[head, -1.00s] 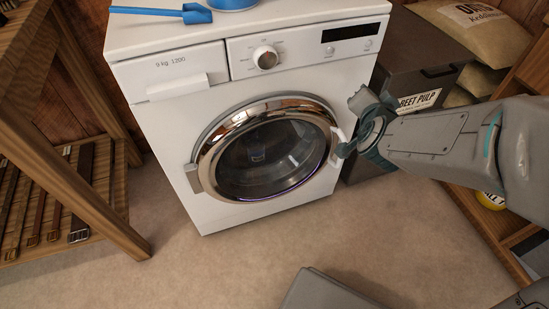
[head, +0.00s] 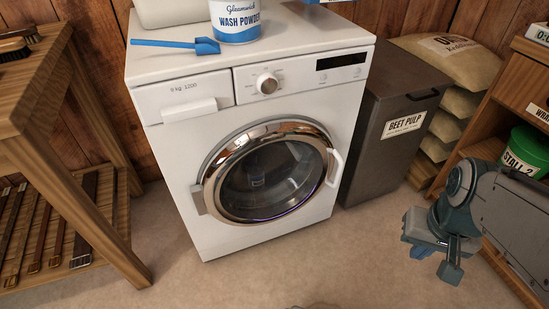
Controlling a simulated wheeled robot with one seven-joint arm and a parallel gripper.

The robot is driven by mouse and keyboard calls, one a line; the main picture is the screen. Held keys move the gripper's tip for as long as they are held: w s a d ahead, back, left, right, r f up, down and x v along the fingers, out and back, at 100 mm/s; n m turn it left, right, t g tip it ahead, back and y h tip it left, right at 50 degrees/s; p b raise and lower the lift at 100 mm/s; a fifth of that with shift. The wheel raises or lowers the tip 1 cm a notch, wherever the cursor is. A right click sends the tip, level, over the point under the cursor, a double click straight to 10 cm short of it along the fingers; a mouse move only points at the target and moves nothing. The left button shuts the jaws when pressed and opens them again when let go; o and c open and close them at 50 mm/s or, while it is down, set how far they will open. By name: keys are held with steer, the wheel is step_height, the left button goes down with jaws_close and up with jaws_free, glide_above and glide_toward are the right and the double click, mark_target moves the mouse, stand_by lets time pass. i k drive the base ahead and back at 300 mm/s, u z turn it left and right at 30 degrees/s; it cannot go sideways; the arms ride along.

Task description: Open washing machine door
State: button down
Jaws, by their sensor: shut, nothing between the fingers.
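The white washing machine (head: 190,170) stands against the wooden wall. Its round door (head: 268,180) has a chrome ring and dark glass, and looks closed or nearly so; a very small gap would be hard to see. A white handle (head: 335,168) is on the door's right edge, and a grey hinge piece (head: 198,200) is on its left. My gripper (head: 436,262) is to the right of the machine, clear of the handle, pointing down over the floor. It is shut and empty.
A dark beet pulp bin (head: 385,150) stands right of the machine, with stacked sacks (head: 455,75) behind. A wooden shelf (head: 490,130) holds a green tub (head: 525,150) at right. A wooden rack (head: 95,150) stands left. The floor (head: 310,255) in front is clear.

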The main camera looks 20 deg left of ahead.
mark_target(208, 197)
steer(key=u, duration=0.35)
steer(key=k, duration=0.4)
steer(key=u, duration=1.1)
steer(key=i, duration=0.8)
steer(key=z, duration=0.55)
steer(key=k, duration=1.2)
steer(key=u, duration=0.65)
steer(key=i, duration=1.05)
steer(key=z, duration=0.6)
steer(key=i, duration=0.6)
steer(key=z, duration=0.75)
